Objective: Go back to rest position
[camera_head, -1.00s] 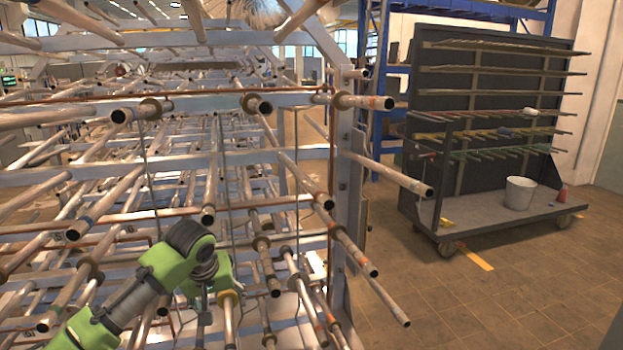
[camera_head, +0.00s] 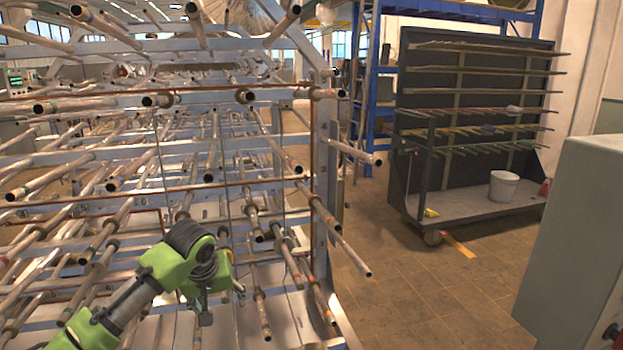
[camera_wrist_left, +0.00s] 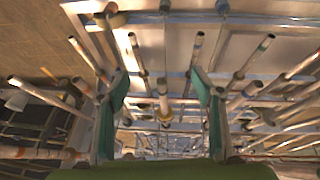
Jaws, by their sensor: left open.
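My left gripper (camera_head: 213,296) hangs at the end of my green arm, in front of the tube rack (camera_head: 325,190). In the head view its fingers are small and partly hidden by the wrist. In the left wrist view the gripper (camera_wrist_left: 162,118) shows two teal-padded fingers spread wide apart. Nothing is gripped between them. A tube with a yellow ring (camera_wrist_left: 164,98) shows beyond the fingers, in the gap between them; I cannot tell how far off it is. My right gripper is not in view.
Many tubes stick out of the rack toward me, around my left arm. A dark shelf cart (camera_head: 475,75) with a white bucket (camera_head: 503,186) stands at the right. A grey cabinet (camera_head: 575,250) is close at the right edge. Brown tiled floor (camera_head: 430,290) lies open between rack and cabinet.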

